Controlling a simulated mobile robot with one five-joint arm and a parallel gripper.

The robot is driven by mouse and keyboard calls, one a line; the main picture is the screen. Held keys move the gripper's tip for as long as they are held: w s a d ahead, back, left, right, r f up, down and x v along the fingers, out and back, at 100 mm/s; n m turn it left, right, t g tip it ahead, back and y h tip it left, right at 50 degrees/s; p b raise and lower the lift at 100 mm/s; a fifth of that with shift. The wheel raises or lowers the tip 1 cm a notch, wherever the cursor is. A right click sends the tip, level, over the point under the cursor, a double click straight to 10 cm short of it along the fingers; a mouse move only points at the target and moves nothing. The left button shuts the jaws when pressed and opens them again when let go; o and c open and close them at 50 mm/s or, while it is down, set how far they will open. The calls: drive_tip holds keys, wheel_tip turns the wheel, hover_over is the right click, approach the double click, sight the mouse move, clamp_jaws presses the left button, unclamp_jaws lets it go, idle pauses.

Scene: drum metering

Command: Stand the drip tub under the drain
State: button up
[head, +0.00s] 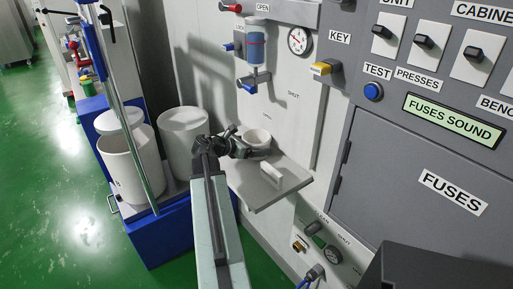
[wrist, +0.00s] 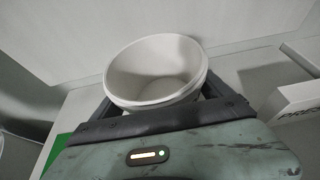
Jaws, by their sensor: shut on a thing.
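The drip tub (head: 257,139) is a small white round cup, empty inside as far as I see. My gripper (head: 245,147) is shut on it, and in the wrist view the tub (wrist: 155,72) sits between the dark fingers, its open mouth up. The tub is at the back of the grey shelf (head: 270,190), close to the wall panel; whether it touches the shelf I cannot tell. Above it on the panel is a clear cylinder with blue liquid (head: 256,48), with a blue-handled drain valve (head: 254,80) at its bottom. The tub is below this drain.
A white block (head: 270,172) stands on the shelf, right of the tub; its lettered side shows in the wrist view (wrist: 300,98). White drums (head: 130,160) stand on a blue base at left. The grey fuse cabinet (head: 425,190) is at right.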

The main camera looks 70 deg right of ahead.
drive_tip(key=shift+f, duration=0.2)
drive_tip(key=o, duration=1.2)
drive_tip(key=shift+r, duration=0.1)
drive_tip(key=shift+o, duration=0.2)
drive_tip(key=shift+r, duration=0.15)
drive_tip(key=p+v, duration=0.4)
drive_tip(key=v, duration=0.8)
drive_tip(key=shift+p, duration=0.35)
